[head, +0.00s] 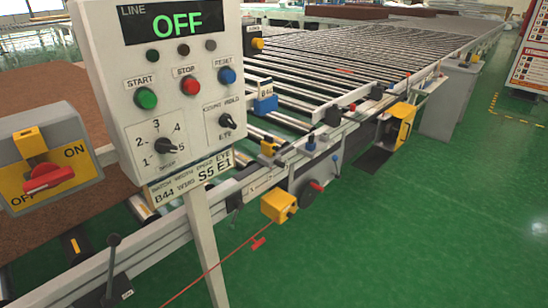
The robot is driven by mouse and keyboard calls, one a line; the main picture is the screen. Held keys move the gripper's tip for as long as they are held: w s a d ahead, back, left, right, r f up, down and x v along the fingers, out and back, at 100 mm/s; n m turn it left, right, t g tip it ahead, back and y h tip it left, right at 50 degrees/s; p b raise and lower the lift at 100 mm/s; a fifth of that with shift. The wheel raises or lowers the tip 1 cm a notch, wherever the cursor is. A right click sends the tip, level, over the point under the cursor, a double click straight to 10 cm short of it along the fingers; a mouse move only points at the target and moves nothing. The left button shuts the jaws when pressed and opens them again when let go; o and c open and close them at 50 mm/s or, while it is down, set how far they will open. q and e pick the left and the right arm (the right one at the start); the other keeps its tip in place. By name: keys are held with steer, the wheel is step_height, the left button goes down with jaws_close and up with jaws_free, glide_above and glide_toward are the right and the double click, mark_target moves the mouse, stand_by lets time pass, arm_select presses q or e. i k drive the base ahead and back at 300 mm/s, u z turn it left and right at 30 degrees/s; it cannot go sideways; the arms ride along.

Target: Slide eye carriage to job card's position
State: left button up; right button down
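The job card (190,178) is a printed strip along the bottom of the white control panel. Its lower line seems to read B44, a blurred width value, S5, E1. A small yellow block (268,148) sits on the conveyor's near side rail (240,180) and may be the eye carriage; I cannot tell for certain. Any position marks on the rail are too small to read. Neither of my grippers is in view.
The control panel (172,85) shows LINE OFF and stands in front of the rail on a post (206,250). A yellow box (279,205) hangs below the rail, with a red cord (215,267) running from it. A red-handled switch (50,175) is at left. Green floor (440,230) is clear at right.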

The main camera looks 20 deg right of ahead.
mark_target(276, 160)
steer(key=z, duration=0.55)
steer(key=k, duration=0.65)
steer(key=z, duration=0.9)
steer(key=i, duration=0.95)
steer(key=u, duration=0.7)
steer(key=i, duration=0.9)
steer(key=u, duration=0.9)
